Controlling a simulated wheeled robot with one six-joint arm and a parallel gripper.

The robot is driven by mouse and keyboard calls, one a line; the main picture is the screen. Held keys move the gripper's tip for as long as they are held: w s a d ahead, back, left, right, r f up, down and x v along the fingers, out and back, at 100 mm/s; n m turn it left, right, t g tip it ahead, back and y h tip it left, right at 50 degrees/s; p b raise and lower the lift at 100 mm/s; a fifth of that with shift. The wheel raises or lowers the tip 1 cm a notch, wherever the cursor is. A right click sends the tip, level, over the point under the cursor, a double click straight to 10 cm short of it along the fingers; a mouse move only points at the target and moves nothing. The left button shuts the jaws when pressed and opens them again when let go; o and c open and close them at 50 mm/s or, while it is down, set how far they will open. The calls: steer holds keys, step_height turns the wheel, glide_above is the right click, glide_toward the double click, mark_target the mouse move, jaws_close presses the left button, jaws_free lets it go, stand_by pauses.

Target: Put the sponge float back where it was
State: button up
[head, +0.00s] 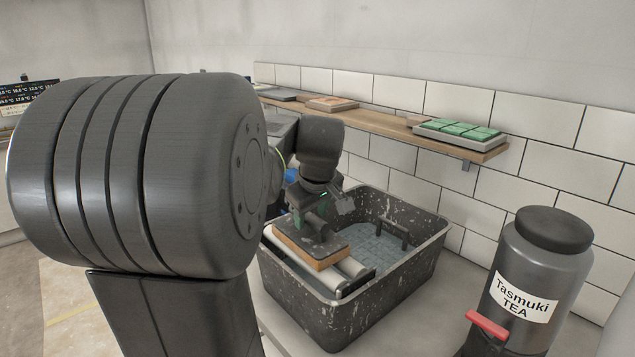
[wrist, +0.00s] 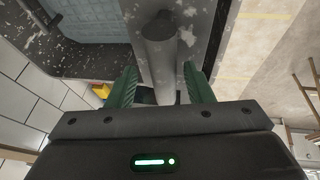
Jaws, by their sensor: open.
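The sponge float (head: 300,253), with a dark speckled back and an orange-brown sponge underside, lies on the pale rollers at the left end of the wash tub (head: 345,318). My gripper (head: 322,217) is low over the float. In the wrist view, the open green fingers (wrist: 160,75) stand on either side of the float's grey handle (wrist: 160,52), with gaps visible. The float's speckled back (wrist: 193,35) shows behind the handle. My arm hides part of the float and tub in the head view.
A wooden shelf (head: 390,133) on the tiled wall carries a tray of green tiles (head: 460,131) and a flat brown-topped item (head: 332,104). A Tasmuki tea canister (head: 535,285) stands right of the tub.

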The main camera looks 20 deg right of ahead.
steer(key=v, duration=1.2)
steer(key=shift+s+b, duration=0.15)
steer(key=shift+b, duration=0.15)
steer(key=shift+f, duration=0.1)
steer(key=p+x, duration=0.1)
steer(key=x, duration=1.2)
steer(key=shift+f, duration=0.25)
